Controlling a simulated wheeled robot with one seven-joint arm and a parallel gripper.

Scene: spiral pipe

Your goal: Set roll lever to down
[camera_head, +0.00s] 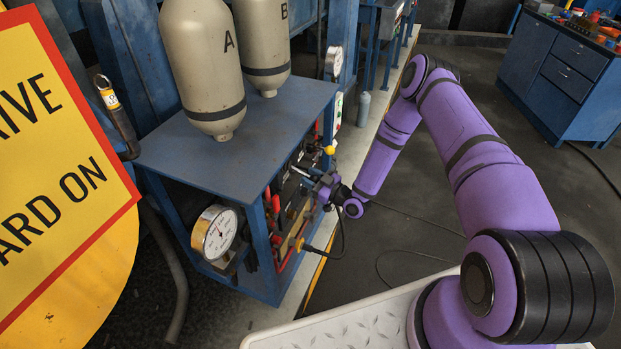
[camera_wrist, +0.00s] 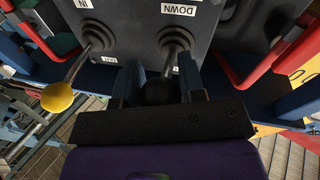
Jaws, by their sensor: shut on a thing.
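In the wrist view, the roll lever is a short grey rod (camera_wrist: 175,58) rising from a round boot on the dark panel (camera_wrist: 130,30), with a black ball knob (camera_wrist: 158,92) at its end. My gripper (camera_wrist: 158,88) is shut on this knob, one blue finger on each side. A white label reading DOWN (camera_wrist: 179,10) sits beyond the lever's base, at the top of the view. A smaller label (camera_wrist: 194,69) by the right finger is not readable. In the head view, my gripper (camera_head: 322,185) is at the panel's front, and the lever is too small to make out.
A second lever with a yellow knob (camera_wrist: 57,98) stands left of my gripper. Red pipes (camera_wrist: 232,62) bend close by on the right. In the head view, a gauge (camera_head: 215,233) and tanks (camera_head: 203,65) belong to the blue stand. Open floor (camera_head: 420,215) lies right of it.

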